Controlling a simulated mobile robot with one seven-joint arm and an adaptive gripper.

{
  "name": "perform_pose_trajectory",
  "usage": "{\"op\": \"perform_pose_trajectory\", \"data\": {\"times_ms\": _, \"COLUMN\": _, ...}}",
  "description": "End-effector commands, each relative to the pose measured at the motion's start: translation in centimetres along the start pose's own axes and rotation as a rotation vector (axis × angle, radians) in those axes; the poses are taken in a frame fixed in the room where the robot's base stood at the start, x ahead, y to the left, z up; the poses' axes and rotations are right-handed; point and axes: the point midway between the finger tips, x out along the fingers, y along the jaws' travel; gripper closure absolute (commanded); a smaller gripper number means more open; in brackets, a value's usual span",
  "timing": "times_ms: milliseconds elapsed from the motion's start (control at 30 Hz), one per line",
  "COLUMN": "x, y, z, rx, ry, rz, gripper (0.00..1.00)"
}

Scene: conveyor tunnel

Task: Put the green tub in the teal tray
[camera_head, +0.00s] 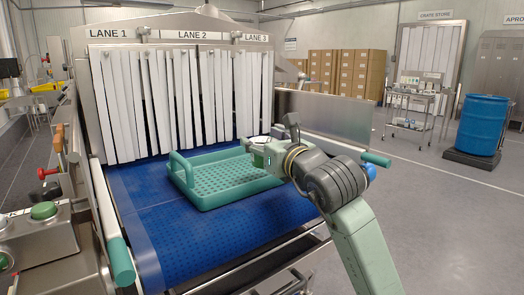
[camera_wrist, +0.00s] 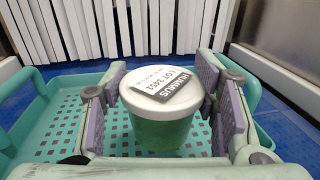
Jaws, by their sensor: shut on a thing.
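The green tub (camera_wrist: 162,133) has a white lid with a grey label reading HUMMUS. It stands upright between the finger pads of my gripper (camera_wrist: 160,108), which is shut on it. The teal tray (camera_head: 216,195) has a perforated floor and a raised handle at its left end, and it lies on the blue belt. In the head view my gripper (camera_head: 262,151) is over the tray's right end and mostly hides the tub. The tray's floor also shows around the tub in the wrist view (camera_wrist: 42,130). I cannot tell whether the tub's base touches the tray floor.
White strip curtains (camera_head: 180,100) hang behind the tray under the lane signs. Blue belt (camera_head: 215,235) is clear in front of the tray. A control box with a green button (camera_head: 44,210) stands at the left. A blue drum (camera_head: 482,125) and a cart (camera_head: 409,120) are far right.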

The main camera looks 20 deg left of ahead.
Motion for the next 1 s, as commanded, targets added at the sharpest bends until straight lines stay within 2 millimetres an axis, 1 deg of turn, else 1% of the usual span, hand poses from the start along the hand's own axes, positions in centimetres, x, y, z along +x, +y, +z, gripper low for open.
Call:
{"op": "perform_pose_trajectory", "data": {"times_ms": 67, "x": 0.3, "y": 0.0, "z": -0.2, "rx": 0.001, "ry": -0.001, "rz": 0.0, "gripper": 0.96}}
{"op": "perform_pose_trajectory", "data": {"times_ms": 300, "x": 0.3, "y": 0.0, "z": -3.0, "rx": 0.003, "ry": 0.0, "rz": 0.0, "gripper": 0.96}}
{"op": "perform_pose_trajectory", "data": {"times_ms": 367, "x": 0.3, "y": 0.0, "z": -3.4, "rx": 0.001, "ry": 0.0, "rz": 0.0, "gripper": 0.96}}
{"op": "perform_pose_trajectory", "data": {"times_ms": 633, "x": 0.2, "y": 0.0, "z": -3.6, "rx": -0.001, "ry": -0.001, "rz": 0.0, "gripper": 0.96}}
{"op": "perform_pose_trajectory", "data": {"times_ms": 767, "x": 0.2, "y": 0.0, "z": -4.1, "rx": -0.001, "ry": -0.001, "rz": 0.0, "gripper": 0.96}}
{"op": "perform_pose_trajectory", "data": {"times_ms": 800, "x": 0.3, "y": 0.0, "z": -3.9, "rx": -0.001, "ry": 0.0, "rz": 0.0, "gripper": 0.43}}
{"op": "perform_pose_trajectory", "data": {"times_ms": 1000, "x": 0.3, "y": 0.0, "z": -3.9, "rx": 0.0, "ry": 0.0, "rz": 0.0, "gripper": 0.3}}
